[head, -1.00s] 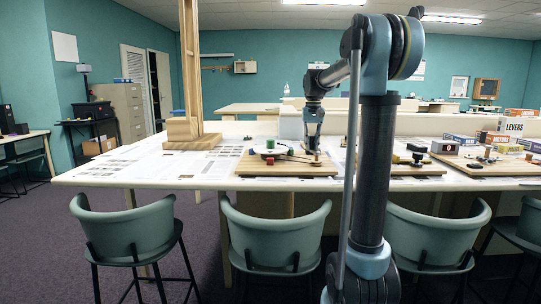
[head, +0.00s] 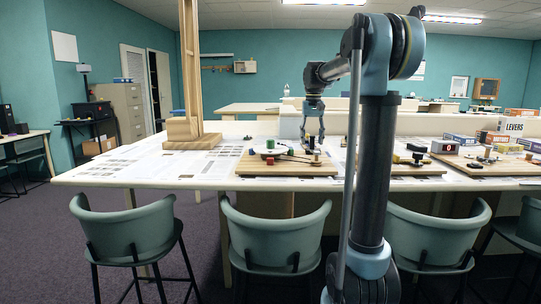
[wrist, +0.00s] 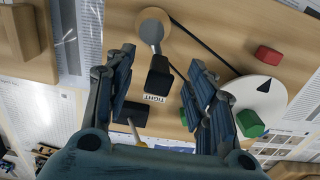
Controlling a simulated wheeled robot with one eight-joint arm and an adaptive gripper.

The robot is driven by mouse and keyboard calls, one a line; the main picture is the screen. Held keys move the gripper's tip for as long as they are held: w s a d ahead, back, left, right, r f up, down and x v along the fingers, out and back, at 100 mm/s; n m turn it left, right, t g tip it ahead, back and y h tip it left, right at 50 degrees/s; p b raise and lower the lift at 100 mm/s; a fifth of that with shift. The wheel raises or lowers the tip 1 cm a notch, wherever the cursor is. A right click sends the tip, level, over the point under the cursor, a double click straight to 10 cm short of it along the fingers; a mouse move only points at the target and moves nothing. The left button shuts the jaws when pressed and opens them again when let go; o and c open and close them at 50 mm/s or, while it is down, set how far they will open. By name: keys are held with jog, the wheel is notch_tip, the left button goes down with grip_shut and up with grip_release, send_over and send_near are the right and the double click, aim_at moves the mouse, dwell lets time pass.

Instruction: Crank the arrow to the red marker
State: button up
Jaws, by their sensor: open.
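The white disc (wrist: 252,99) carries a black arrow (wrist: 264,87) on its side towards the red marker (wrist: 268,55); exact alignment is hard to judge. A green block (wrist: 250,123) sits at the disc's lower edge. The crank has a grey arm (wrist: 150,33) and a dark upright handle (wrist: 159,77), beside a "TIGHT" label. A black belt runs from the crank's wooden wheel to the disc. My gripper (wrist: 160,95) is open, its fingers either side of the handle in this view, apart from it. In the head view my gripper (head: 312,137) hangs above the board.
The wooden board (head: 258,170) lies on the long white table (head: 125,178) with printed sheets. A wooden post (head: 190,85) stands to the left. Another board with parts (head: 488,167) lies to the right. Stools line the front edge.

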jog(key=shift+r, duration=2.75)
jog(key=s+d+f, duration=0.1)
jog(key=s+f, duration=0.3)
jog(key=s, duration=0.3)
jog(key=s+d+f+t, duration=0.1)
jog(key=s+f, duration=0.3)
jog(key=s, duration=0.3)
jog(key=s+d+f, duration=0.2)
jog(key=s+f, duration=0.2)
jog(key=s, duration=0.3)
jog(key=s+d+f+t, duration=0.1)
jog(key=s+f, duration=1.6)
jog(key=f, duration=0.4)
jog(key=shift+d, duration=0.1)
jog(key=shift+w+f, duration=0.15)
jog(key=shift+w, duration=0.3)
